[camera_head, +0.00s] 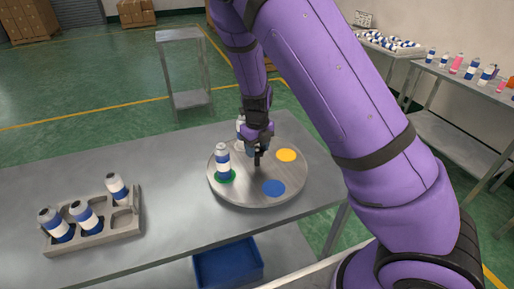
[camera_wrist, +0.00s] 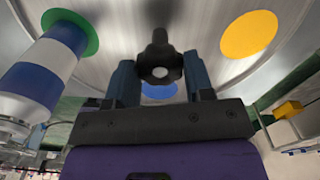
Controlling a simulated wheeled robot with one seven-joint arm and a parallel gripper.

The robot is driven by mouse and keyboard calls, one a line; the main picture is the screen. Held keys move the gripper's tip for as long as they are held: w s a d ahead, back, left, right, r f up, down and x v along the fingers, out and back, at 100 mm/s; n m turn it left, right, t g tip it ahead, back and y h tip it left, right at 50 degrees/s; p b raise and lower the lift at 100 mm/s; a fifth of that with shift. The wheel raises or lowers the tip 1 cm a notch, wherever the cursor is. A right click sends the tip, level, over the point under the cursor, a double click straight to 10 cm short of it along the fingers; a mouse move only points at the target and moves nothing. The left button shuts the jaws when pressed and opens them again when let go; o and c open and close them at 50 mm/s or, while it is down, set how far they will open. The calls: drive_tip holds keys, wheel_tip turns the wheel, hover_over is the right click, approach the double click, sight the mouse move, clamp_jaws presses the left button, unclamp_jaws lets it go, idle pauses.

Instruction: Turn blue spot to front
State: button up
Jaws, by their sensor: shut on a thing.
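The round grey turntable (camera_head: 250,197) lies on the metal table. Its blue spot (camera_head: 273,188) is near the front edge, a little right of the middle; it shows partly behind the knob in the wrist view (camera_wrist: 159,92). The yellow spot (camera_head: 286,155) is at the right and bare. The green spot (camera_head: 232,179) is at the left, with a blue-and-white can (camera_head: 223,160) standing upright on it. Another can (camera_head: 240,126) is at the back, partly hidden by my gripper. My gripper (camera_head: 258,152) is shut on the black centre knob (camera_wrist: 158,62), between its two fingers.
A grey tray (camera_head: 92,241) on the left of the table holds several cans, leaning, with some empty slots. A blue bin (camera_head: 228,264) is below the table. Side tables with many bottles (camera_head: 456,64) stand at the back right. The table between tray and turntable is clear.

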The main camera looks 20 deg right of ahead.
sight(257, 150)
drive_tip(key=shift+w+m, duration=0.1)
drive_tip(key=shift+m, duration=0.4)
idle(0.3)
drive_tip(key=o, duration=1.3)
wheel_tip(257, 150, up, 11)
